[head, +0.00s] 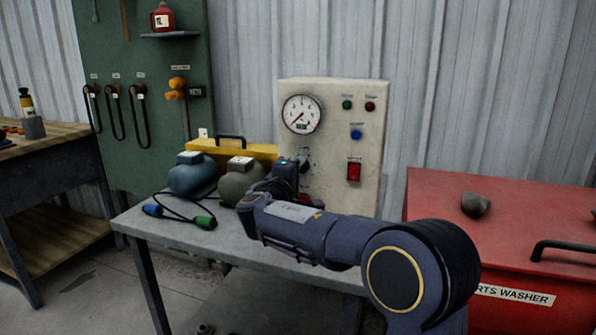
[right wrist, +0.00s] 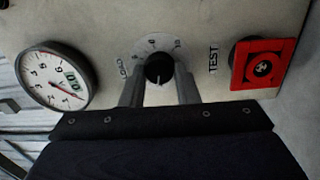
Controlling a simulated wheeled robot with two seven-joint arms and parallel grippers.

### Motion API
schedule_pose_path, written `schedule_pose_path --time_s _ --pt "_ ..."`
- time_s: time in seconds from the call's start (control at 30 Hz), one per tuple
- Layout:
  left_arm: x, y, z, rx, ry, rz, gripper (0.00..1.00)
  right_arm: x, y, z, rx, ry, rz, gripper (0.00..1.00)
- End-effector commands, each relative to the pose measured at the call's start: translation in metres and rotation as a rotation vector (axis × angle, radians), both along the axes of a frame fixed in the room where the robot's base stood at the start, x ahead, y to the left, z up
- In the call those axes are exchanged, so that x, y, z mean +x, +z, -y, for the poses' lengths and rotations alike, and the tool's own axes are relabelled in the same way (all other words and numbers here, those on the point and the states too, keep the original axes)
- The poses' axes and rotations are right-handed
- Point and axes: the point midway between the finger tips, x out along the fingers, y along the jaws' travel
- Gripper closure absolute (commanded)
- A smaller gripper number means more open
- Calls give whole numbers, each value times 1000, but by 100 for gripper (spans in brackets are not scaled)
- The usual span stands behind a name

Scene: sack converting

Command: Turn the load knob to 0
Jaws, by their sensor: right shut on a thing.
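The load knob (right wrist: 158,68) is black and round, on a pale dial plate beside the word LOAD in the right wrist view. A pale line on it points toward the bottom of that picture. My right gripper (right wrist: 159,80) has one finger on each side of the knob and is shut on it. In the head view my right gripper (head: 303,165) is at the front of the cream test panel (head: 337,140) and hides most of the knob. The round gauge (head: 302,113) has a red needle; it also shows in the right wrist view (right wrist: 57,77). My left gripper is not in view.
A red TEST switch (head: 354,170) sits right of the knob. Blue (head: 192,176) and olive (head: 238,181) rounded objects, a yellow case (head: 262,150) and a cable with blue and green ends stand on the grey table (head: 172,228). A red parts washer (head: 440,205) is at right.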

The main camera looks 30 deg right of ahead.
Motion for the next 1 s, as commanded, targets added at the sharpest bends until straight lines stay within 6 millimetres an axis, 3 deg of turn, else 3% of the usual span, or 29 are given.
schedule_pose_path --time_s 1.0 --pt "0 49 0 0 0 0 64 -2 -1 0 -584 3 -689 95"
